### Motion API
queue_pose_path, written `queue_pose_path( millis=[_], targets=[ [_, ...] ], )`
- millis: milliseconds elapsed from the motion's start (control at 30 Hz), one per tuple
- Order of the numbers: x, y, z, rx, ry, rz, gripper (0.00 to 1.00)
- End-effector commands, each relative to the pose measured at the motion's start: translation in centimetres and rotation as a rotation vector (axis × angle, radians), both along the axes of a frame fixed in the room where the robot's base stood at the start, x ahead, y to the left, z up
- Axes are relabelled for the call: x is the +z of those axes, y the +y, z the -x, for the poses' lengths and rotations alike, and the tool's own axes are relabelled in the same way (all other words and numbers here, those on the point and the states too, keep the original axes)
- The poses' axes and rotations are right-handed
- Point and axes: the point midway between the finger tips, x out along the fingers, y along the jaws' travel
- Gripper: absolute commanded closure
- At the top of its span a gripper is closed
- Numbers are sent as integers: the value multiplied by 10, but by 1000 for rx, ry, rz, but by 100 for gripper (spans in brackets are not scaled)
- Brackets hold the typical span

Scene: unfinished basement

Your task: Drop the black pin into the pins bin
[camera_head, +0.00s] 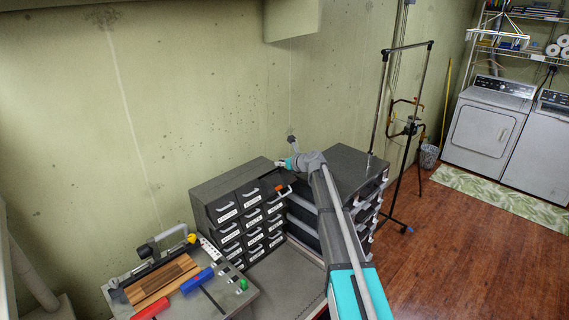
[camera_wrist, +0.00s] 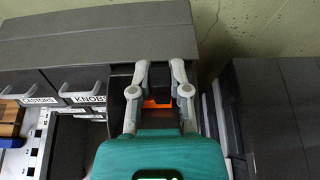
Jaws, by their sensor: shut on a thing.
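My gripper (camera_head: 281,163) is above the right end of a dark grey drawer cabinet, at its top row. In the wrist view my gripper (camera_wrist: 159,66) has its two grey fingers closed in on a dark thing, the black pin (camera_wrist: 160,76), which is hard to make out against the dark drawer. Below the fingertips is an open drawer (camera_wrist: 117,84), pulled out of the cabinet; its label cannot be read. An orange piece (camera_wrist: 157,103) shows between the fingers, in or at this drawer. It also shows in the head view (camera_head: 285,190).
The cabinet (camera_head: 232,179) has several shut drawers; two read CASTORS and KNOBS in the wrist view. A second dark cabinet (camera_head: 350,165) stands close on the right. A workbench with a wooden board (camera_head: 160,282) and red and blue tools is at front left. The wall is close behind.

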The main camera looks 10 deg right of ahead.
Motion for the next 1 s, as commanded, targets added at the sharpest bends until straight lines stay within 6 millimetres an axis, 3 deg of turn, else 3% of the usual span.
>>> queue_pose_path(
  millis=[167, 200, 400, 1000],
  targets=[
    [0, 0, 0, 0, 0, 0, 100],
    [0, 0, 0, 0, 0, 0, 71],
    [0, 1, 0, 1, 0, 0, 37],
    [0, 1, 0, 1, 0, 0, 37]
  ],
)
